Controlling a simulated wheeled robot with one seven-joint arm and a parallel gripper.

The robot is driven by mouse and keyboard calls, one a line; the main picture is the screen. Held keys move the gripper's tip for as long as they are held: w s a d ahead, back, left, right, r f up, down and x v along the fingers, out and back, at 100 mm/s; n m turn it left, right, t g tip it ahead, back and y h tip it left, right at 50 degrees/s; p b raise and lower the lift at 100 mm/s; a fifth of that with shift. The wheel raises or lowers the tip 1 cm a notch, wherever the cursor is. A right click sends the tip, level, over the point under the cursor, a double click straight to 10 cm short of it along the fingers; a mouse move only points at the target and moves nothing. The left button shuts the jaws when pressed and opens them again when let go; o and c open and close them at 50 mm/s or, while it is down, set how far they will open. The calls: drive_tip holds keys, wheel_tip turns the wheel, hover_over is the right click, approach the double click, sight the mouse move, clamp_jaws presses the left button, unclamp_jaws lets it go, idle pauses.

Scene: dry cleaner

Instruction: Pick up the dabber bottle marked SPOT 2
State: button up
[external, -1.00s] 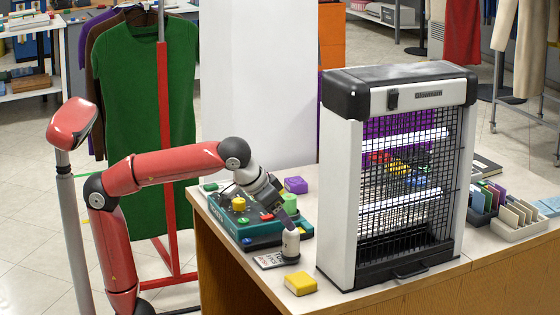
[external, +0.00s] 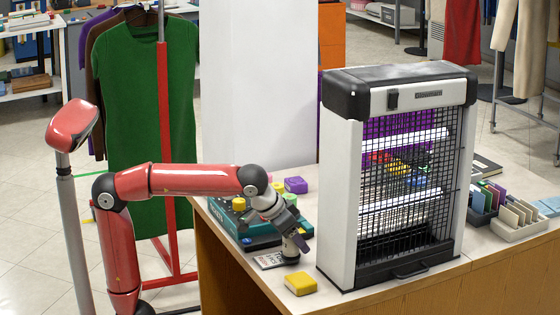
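A teal tray or case (external: 262,241) with coloured pieces lies behind, partly hidden by my arm.
A yellow block (external: 300,284) lies at the counter's front edge. A purple block (external: 296,185) lies farther back. A tall caged appliance (external: 396,180) stands close on the right. Boxes of cards (external: 518,218) are beyond it. Garments (external: 145,110) hang behind my arm.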

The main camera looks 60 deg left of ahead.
drive_tip(key=c, duration=0.9)
drive_tip(key=shift+r, duration=0.1)
drive_tip(key=shift+c, duration=0.2)
